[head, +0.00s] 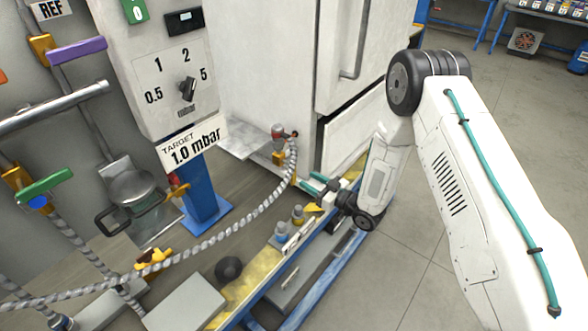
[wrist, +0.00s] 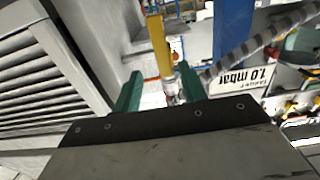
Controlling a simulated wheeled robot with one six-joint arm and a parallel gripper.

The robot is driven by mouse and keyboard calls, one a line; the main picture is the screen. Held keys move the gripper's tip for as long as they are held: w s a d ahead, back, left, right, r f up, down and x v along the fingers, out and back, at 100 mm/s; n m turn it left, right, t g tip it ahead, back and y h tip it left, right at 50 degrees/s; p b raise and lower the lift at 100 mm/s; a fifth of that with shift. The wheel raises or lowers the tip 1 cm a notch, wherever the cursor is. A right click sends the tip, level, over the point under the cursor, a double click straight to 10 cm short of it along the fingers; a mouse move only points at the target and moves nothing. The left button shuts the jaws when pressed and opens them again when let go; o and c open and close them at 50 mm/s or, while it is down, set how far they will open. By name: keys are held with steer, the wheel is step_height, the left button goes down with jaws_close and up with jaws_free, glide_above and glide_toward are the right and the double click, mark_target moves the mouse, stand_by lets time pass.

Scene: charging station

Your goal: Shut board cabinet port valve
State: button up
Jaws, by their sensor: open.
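The white cabinet (head: 265,70) stands at the back centre in the head view. A port fitting (head: 280,135) with a dark red part and a small orange-yellow part sits low on its side, and a braided hose (head: 255,215) runs down from it. My gripper (head: 310,184) is below and to the right of this fitting, apart from it. In the wrist view my gripper (wrist: 159,74) has its two green fingers spread. A yellow bar (wrist: 159,45) with a metal fitting (wrist: 172,88) shows between them; I cannot tell whether it is the valve handle or whether the fingers touch it.
A gauge panel (head: 175,70) with a dial and a 1.0 mbar sign (head: 193,143) stands left of the cabinet. A yellow-topped rail (head: 240,290) carries small fittings (head: 281,231) below my gripper. Open floor (head: 400,290) lies to the right.

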mark_target(294, 173)
steer(key=x, duration=0.8)
steer(key=shift+s, duration=0.15)
steer(key=shift+c, duration=0.3)
steer(key=shift+a, duration=0.1)
jaws_close()
